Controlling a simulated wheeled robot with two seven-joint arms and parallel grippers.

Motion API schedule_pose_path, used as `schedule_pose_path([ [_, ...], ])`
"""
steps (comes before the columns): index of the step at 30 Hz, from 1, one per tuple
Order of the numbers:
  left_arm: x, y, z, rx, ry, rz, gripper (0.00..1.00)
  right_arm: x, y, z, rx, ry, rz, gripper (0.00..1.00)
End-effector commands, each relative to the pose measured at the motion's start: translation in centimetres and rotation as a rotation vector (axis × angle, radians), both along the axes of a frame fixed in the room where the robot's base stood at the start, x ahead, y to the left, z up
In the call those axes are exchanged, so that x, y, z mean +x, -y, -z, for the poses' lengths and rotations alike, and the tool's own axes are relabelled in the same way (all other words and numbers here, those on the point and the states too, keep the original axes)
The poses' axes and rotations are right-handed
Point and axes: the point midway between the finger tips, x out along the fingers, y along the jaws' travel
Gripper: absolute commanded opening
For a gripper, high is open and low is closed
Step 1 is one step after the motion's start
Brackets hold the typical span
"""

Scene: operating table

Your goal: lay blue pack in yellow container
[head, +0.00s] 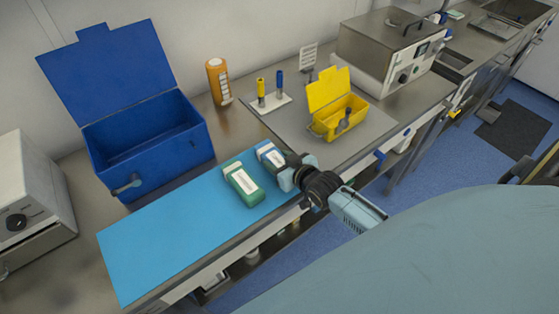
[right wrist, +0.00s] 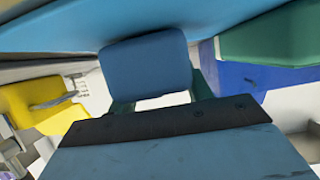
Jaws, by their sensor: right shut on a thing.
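The blue pack (head: 267,153) has a white label and is at the right end of the light blue mat, beside a green pack (head: 242,184). My right gripper (head: 279,169) is shut on the blue pack and covers part of it. In the right wrist view the blue pack (right wrist: 147,65) sits between the fingers. I cannot tell whether it is clear of the mat. The yellow container (head: 324,127) stands open on the counter, behind and right of the gripper, with its lid up and a dark item inside. My left gripper is not in view.
The light blue mat (head: 165,237) is bare to the left of the packs. An open blue box (head: 165,150) stands behind it. An orange bottle (head: 218,82) and a small rack (head: 268,102) with a yellow and a blue tube stand at the back. A metal appliance (head: 385,50) stands behind the yellow container.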

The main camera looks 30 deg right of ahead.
Motion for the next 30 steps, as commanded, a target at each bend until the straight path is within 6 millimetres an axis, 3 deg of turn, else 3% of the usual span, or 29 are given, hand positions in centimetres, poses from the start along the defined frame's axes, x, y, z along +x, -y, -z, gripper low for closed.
schedule_pose_path([
  [3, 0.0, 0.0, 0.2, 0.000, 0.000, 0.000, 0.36, 0.0, 0.0, 0.3, 0.000, 0.002, 0.000, 0.21],
  [4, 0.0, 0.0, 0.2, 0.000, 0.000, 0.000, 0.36, 0.0, 0.0, 0.3, 0.000, 0.000, 0.000, 0.54],
  [8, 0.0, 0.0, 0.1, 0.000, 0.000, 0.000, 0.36, 0.0, 0.0, 0.3, 0.000, -0.001, 0.000, 0.71],
  [20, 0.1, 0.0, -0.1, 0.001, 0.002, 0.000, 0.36, -0.4, 0.0, -0.2, 0.001, -0.001, 0.000, 0.72],
  [30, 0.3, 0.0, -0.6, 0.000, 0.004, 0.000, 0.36, -6.2, 0.5, -2.5, 0.000, -0.003, 0.000, 0.72],
])
